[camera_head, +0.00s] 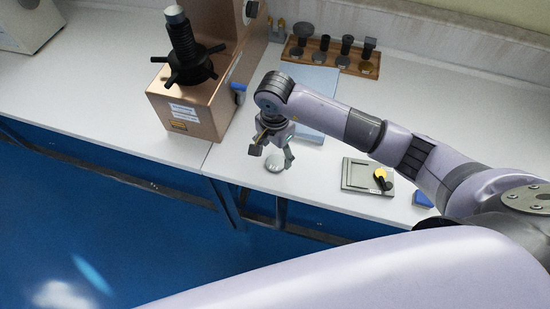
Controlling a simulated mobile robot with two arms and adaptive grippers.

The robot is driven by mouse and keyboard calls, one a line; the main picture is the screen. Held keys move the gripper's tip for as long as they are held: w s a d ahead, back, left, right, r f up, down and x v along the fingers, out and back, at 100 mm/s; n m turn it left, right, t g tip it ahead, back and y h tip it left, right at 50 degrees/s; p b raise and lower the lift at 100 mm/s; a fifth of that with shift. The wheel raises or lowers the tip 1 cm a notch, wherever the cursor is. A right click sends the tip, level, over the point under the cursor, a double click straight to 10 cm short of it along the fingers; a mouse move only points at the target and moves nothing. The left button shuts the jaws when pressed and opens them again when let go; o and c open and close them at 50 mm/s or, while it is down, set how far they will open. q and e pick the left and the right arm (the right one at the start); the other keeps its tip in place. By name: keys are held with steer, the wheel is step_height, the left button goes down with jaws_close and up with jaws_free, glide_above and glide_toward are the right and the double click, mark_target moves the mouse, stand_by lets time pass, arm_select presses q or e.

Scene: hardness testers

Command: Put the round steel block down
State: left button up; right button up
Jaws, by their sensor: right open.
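The round steel block (274,163) is a small grey disc lying on the white bench top, near its front edge. My right gripper (272,155) is open just above and around the block, pointing down. Its fingers are apart, one to the left and one to the right of the disc. Whether a finger touches the block I cannot tell. My left gripper is not in view.
A copper-coloured hardness tester (188,112) stands to the left. A wooden rack (322,58) with several dark parts is at the back. A grey-green tray (356,174) with a yellow and black item lies right, near a small blue block (423,199). A pale blue sheet (318,88) lies behind my arm.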

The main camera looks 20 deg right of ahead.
mark_target(275, 164)
step_height(275, 164, up, 8)
steer(key=b, duration=0.1)
steer(key=shift+s, duration=0.1)
stand_by(0.6)
